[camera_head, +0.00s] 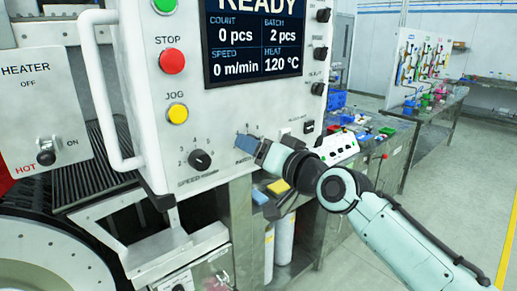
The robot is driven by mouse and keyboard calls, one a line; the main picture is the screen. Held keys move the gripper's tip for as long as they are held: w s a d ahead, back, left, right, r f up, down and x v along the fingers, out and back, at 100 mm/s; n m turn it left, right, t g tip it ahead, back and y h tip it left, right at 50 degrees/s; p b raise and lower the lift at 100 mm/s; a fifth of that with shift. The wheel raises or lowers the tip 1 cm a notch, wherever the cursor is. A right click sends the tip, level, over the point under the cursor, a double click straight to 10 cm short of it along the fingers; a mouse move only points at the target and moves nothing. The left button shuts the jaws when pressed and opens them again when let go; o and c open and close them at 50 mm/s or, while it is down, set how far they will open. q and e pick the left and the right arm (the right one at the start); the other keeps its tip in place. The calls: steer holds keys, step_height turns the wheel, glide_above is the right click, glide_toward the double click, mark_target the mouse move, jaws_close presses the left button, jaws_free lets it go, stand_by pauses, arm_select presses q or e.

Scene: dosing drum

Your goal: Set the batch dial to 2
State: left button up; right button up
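The batch dial is hidden behind my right gripper (250,146) on the lower part of the white control panel (222,122). Part of a label shows just below the gripper's fingers. The fingers are up against the panel or very close to it; I cannot tell whether they touch the dial or are closed on it. The screen (254,40) above reads READY, with COUNT 0 pcs and BATCH 2 pcs. The speed dial (200,160) is to the left of the gripper. My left gripper is not in view.
A red STOP button (172,61) and a yellow JOG button (177,114) sit on the panel's left side, beside a white bar handle (103,90). A heater switch (46,157) is at far left. A bench (420,112) stands behind; the floor at right is clear.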

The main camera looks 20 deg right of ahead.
steer(key=b+v, duration=0.3)
steer(key=v, duration=1)
steer(key=shift+s, duration=0.2)
steer(key=shift+w, duration=0.1)
